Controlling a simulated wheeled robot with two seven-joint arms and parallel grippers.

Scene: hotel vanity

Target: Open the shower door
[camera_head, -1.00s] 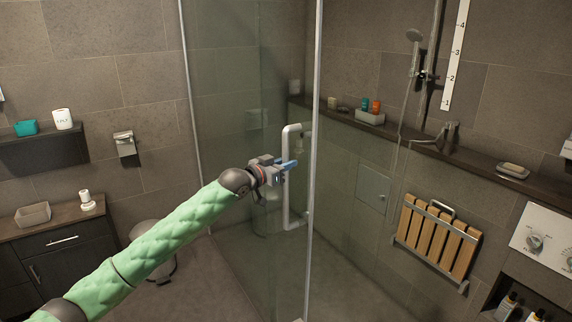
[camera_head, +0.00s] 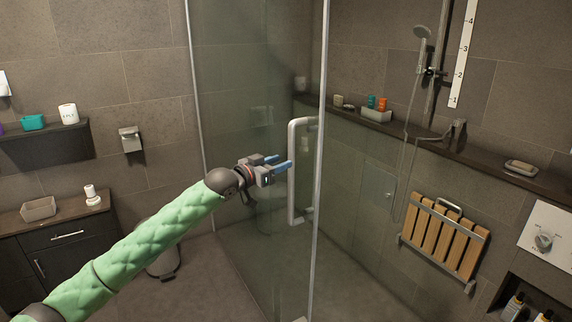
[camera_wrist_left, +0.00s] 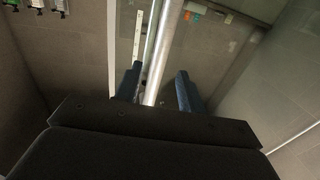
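The shower door (camera_head: 262,90) is a clear glass panel with a pale metal edge strip. It appears closed. Its white vertical bar handle (camera_head: 292,190) stands out from the glass near that edge. My left gripper (camera_head: 280,162) is open, its two blue fingers apart and pointing at the upper half of the handle. The nearer fingertip overlaps the handle in the picture; I cannot tell whether they touch. In the left wrist view, a pale bar (camera_wrist_left: 164,45) runs between the open fingers (camera_wrist_left: 158,84). My right gripper is not in view.
A wooden slatted folding seat (camera_head: 440,238) hangs on the shower wall. A ledge (camera_head: 470,160) with toiletries runs along that wall. A dark cabinet (camera_head: 70,238) and a bin (camera_head: 163,262) stand at the left. The floor before the door is open.

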